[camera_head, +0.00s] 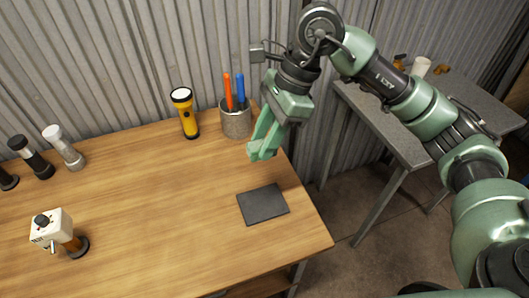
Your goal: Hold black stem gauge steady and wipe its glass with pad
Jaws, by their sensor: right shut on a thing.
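The dark pad lies flat on the wood, apart from the gripper. I cannot pick out a gauge with a clear dial. At the left stand a black cylinder with a pale band (33,158) and a white-and-grey cylinder (64,148); a dark round piece is cut off at the left edge. My left gripper is out of view.
A metal cup (236,122) with orange and blue sticks stands just behind my gripper, beside a yellow flashlight (187,115). A white box-topped device (51,229) stands front left. The middle of the wooden table (150,200) is clear. A grey table (445,115) is at right.

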